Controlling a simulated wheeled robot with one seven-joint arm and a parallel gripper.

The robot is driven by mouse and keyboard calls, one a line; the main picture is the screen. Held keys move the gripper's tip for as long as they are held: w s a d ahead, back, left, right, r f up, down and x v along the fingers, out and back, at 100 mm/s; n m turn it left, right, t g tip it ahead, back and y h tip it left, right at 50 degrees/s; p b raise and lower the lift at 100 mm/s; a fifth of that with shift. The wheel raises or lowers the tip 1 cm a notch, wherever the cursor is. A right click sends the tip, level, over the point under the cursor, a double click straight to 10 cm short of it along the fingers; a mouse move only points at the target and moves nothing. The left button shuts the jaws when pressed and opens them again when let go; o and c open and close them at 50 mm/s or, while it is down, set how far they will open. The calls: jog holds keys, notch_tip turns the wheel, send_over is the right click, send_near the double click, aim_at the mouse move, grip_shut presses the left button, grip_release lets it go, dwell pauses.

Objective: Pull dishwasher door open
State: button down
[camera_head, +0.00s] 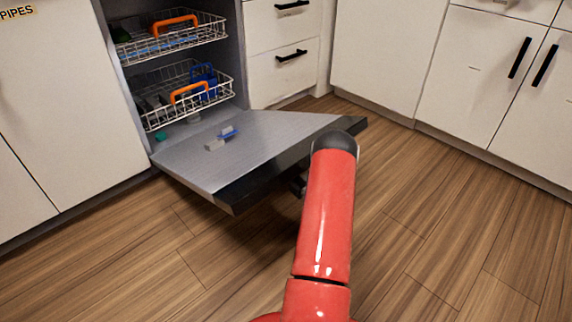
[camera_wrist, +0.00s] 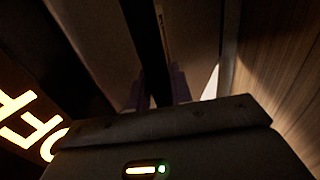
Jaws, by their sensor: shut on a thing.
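The dishwasher door (camera_head: 270,135) is folded far down in the head view, its inner face up and nearly flat, front edge above the floor. The dishwasher cavity (camera_head: 185,65) is exposed behind it. My gripper is mostly hidden under the door's front edge behind my red arm. In the dark wrist view, my gripper's fingers (camera_wrist: 158,92) are shut on the dishwasher door handle (camera_wrist: 148,45), a dark bar running between them. The door's outer face (camera_wrist: 100,35) shows beside the bar. The exact finger contact is too dark to see.
Two wire racks, upper (camera_head: 170,38) and lower (camera_head: 185,95), with orange handles sit inside the dishwasher. White drawers (camera_head: 285,65) and cabinets (camera_head: 480,75) stand to the right. Wooden floor (camera_head: 430,210) is clear in front and right of the door.

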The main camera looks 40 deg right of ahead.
jog(key=shift+w, duration=0.1)
jog(key=c, duration=1.3)
grip_release()
jog(key=v, duration=0.8)
